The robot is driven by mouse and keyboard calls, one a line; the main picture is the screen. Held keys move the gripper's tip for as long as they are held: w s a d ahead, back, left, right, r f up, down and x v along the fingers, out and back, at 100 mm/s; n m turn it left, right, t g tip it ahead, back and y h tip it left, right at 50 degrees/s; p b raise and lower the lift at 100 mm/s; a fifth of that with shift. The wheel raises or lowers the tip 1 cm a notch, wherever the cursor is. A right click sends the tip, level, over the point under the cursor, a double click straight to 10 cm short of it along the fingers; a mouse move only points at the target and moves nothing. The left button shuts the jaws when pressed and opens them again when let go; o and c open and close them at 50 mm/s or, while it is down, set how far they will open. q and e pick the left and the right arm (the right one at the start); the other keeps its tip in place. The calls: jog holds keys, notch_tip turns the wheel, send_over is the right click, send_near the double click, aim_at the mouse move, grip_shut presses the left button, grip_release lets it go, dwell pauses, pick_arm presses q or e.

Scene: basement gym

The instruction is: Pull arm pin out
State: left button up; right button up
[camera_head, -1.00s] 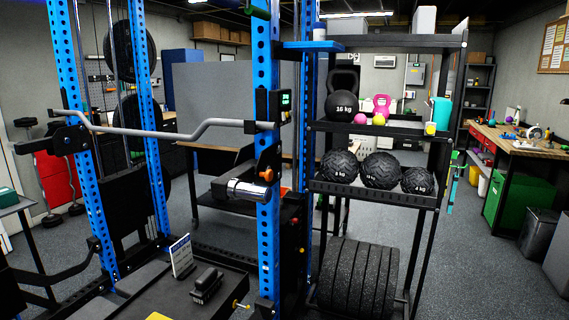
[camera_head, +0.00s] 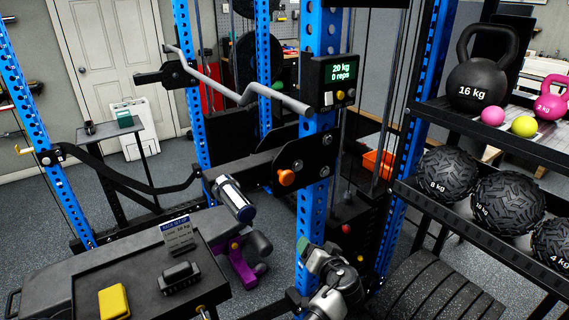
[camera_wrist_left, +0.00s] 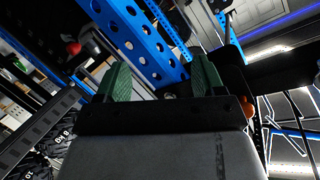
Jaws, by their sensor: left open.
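An orange round knob (camera_head: 287,178), which looks like the arm pin, sits on a black bracket (camera_head: 305,160) on the blue upright. The bracket carries a black arm ending in a silver-banded cylinder (camera_head: 235,199). My left gripper (camera_head: 322,258) is below and right of the knob, apart from it, in front of the upright. In the left wrist view its two green fingers (camera_wrist_left: 162,80) are spread and empty, with the blue upright beyond. An orange part, likely the knob, shows right of the fingers (camera_wrist_left: 249,107). My right gripper is not in view.
A bent grey bar (camera_head: 245,95) crosses above the bracket beside a display box (camera_head: 338,78). A rack (camera_head: 420,195) with kettlebells and balls stands right. A tray table (camera_head: 130,280) holds a yellow block (camera_head: 114,301), a black block and a sign. Bumper plates (camera_head: 440,285) stand lower right.

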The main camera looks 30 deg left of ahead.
pick_arm(q)
notch_tip(320, 180, up, 13)
jog(key=a+n+g+y, duration=0.1)
jog(key=n+y, duration=0.3)
jog(key=n, duration=0.1)
jog(key=n+g+p, duration=0.1)
jog(key=n, duration=0.1)
send_near(289, 180)
jog(key=a, duration=0.2)
jog(key=shift+y, duration=0.4)
jog(key=p+x, duration=0.1)
jog(key=x, duration=0.2)
jog(key=p+x, duration=0.2)
jog(key=x, duration=0.1)
jog(key=p+x, duration=0.1)
jog(key=x, duration=0.2)
jog(key=shift+w+a, duration=0.2)
jog(key=shift+w, duration=0.35)
jog(key=shift+w+a+f+p, duration=0.25)
jog(key=shift+w+a+p, duration=0.05)
jog(key=shift+a, duration=0.25)
